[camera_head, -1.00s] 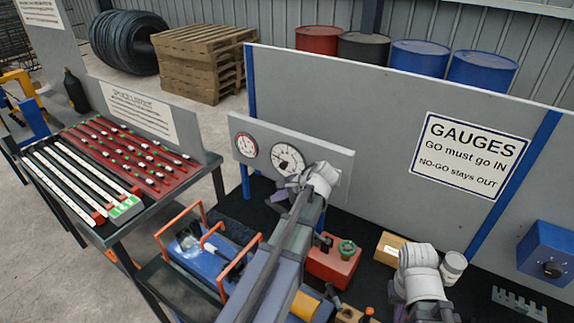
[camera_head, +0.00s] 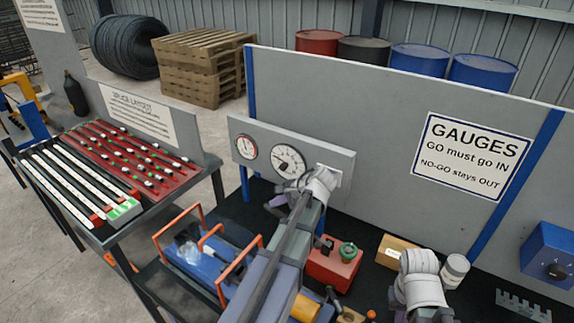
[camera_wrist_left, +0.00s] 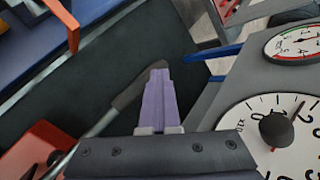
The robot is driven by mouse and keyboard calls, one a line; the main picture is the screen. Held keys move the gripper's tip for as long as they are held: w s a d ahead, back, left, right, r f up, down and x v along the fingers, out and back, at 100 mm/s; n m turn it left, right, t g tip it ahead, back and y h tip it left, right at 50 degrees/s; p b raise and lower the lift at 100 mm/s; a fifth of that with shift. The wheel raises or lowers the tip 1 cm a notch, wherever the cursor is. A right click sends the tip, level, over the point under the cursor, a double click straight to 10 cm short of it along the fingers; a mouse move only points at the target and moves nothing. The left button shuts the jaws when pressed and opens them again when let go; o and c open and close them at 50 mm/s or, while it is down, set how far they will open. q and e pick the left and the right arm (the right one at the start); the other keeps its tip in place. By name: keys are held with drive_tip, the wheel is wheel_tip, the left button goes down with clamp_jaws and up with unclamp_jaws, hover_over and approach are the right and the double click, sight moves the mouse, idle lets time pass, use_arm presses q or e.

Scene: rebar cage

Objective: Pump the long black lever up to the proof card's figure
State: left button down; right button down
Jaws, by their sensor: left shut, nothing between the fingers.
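My left gripper (camera_head: 279,204) is shut and empty in front of the gauge panel; its purple fingers show in the left wrist view (camera_wrist_left: 158,100). The lever (camera_wrist_left: 130,90), a dark grip on a thin metal rod, lies right beside the fingertips; I cannot tell whether they touch. Its rod runs down toward a red body (camera_wrist_left: 35,150). A white card (camera_head: 337,174) is mostly hidden behind my left wrist and unreadable.
A smaller dial (camera_head: 246,147) is left of the large one. A red unit with a green knob (camera_head: 332,266) and a blue machine with orange handles (camera_head: 205,255) stand on the bench. A cardboard box (camera_head: 394,246) and white tub (camera_head: 454,270) are near my right wrist.

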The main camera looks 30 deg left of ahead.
use_arm(q)
drive_tip(key=shift+f, duration=0.15)
use_arm(e)
drive_tip(key=shift+f, duration=0.15)
use_arm(q)
drive_tip(key=shift+a+f+b, duration=0.15)
drive_tip(key=shift+f+b, duration=0.4)
drive_tip(key=shift+b, duration=0.1)
use_arm(e)
drive_tip(key=shift+f, duration=0.55)
use_arm(q)
drive_tip(key=shift+a+f+b, duration=0.1)
drive_tip(key=shift+f+b, duration=0.6)
use_arm(e)
drive_tip(key=shift+f, duration=0.7)
